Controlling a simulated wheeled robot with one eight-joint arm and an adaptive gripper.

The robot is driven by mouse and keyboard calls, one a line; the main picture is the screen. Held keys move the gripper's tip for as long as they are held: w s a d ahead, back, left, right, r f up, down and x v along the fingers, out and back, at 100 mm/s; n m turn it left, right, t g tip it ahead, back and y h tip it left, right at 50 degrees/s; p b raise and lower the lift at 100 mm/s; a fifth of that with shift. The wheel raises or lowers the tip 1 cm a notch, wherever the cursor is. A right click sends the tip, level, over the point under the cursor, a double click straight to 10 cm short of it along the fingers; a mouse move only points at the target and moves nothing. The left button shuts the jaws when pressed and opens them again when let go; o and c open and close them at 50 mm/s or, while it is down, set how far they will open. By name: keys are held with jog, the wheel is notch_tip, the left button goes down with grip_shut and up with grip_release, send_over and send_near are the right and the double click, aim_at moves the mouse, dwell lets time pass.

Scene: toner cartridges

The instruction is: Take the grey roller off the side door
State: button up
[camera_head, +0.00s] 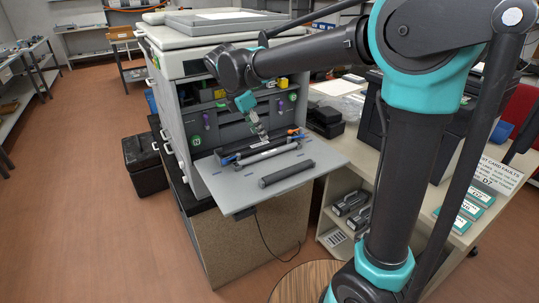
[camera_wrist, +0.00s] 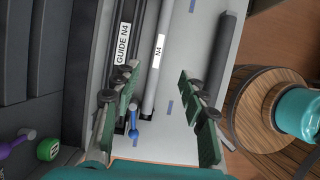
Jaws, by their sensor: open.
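The side door (camera_head: 236,198) of the printer is folded down as a flat light grey shelf; it also fills the middle of the wrist view (camera_wrist: 180,120). A dark grey roller (camera_head: 287,173) lies near its outer edge and shows at the upper right of the wrist view (camera_wrist: 221,60). A lighter grey roller (camera_head: 266,155), labelled N4 in the wrist view (camera_wrist: 153,85), lies further in, beside a dark guide labelled GUIDE N4 (camera_wrist: 121,50). My gripper (camera_head: 263,136) is open and empty above the inner part of the door. In the wrist view the fingers (camera_wrist: 158,74) frame the lighter roller.
The printer's front (camera_head: 222,125) with purple and green knobs rises behind the door. A blue lever (camera_wrist: 133,120) sits by the guide. A bench with a black box (camera_head: 326,121) stands to the right.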

aim_at(269, 154)
jog(key=x, duration=1)
jog(key=shift+a+f, duration=0.1)
jog(key=shift+a, duration=0.05)
grip_shut()
